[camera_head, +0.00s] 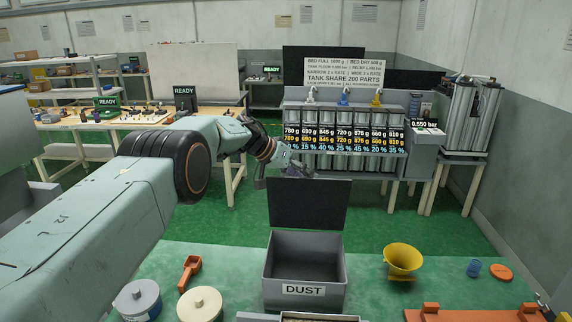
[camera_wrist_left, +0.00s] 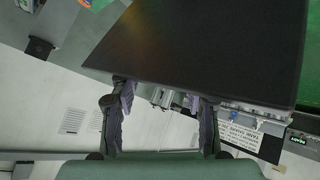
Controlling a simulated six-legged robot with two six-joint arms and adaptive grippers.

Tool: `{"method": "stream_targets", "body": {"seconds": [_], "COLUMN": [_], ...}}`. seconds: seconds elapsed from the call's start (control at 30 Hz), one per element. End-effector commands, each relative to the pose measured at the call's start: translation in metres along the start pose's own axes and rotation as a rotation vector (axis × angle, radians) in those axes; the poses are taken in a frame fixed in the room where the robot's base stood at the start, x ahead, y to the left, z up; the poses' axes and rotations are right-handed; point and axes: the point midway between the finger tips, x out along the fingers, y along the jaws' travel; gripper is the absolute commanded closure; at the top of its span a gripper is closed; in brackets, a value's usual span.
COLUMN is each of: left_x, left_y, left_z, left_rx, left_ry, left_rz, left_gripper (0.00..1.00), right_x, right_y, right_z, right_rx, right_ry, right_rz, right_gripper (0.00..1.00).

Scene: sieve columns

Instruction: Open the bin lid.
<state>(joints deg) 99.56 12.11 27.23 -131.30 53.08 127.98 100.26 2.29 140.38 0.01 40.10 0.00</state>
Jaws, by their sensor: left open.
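The grey bin labelled DUST (camera_head: 305,272) stands on the green worktop, and its inside shows from above. Its dark lid (camera_head: 309,205) stands raised, nearly upright, at the back edge of the bin. In the left wrist view the lid (camera_wrist_left: 205,45) is a large dark panel across the top. My left gripper (camera_head: 288,172) is at the lid's top edge, towards its left. In the left wrist view its two fingers (camera_wrist_left: 162,95) are spread apart with nothing held between them. Whether a finger touches the lid, I cannot tell. My right gripper is not in view.
A yellow funnel (camera_head: 403,260) stands right of the bin, with an orange cap (camera_head: 501,272) and a small blue piece (camera_head: 474,268) beyond. An orange scoop (camera_head: 189,272) and round containers (camera_head: 138,299) are on the left. The column rack (camera_head: 345,135) stands behind.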

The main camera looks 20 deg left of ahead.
Motion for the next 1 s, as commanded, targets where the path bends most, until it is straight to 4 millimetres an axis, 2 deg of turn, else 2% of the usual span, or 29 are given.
{"method": "stream_targets", "body": {"seconds": [0.27, 0.73, 1.0], "left_x": [-0.025, -0.097, -0.111], "left_y": [0.002, 0.000, 0.001], "left_z": [0.000, 0.000, 0.001], "left_rx": [-0.001, -0.001, 0.001], "left_ry": [0.002, 0.001, -0.002], "left_rz": [0.002, -0.001, -0.001], "left_gripper": [0.53, 0.53, 0.53], "right_x": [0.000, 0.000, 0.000], "right_y": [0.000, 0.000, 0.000], "right_z": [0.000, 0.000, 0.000], "right_rx": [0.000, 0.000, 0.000], "right_ry": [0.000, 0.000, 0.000], "right_rz": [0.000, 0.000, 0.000], "right_gripper": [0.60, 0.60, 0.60]}}
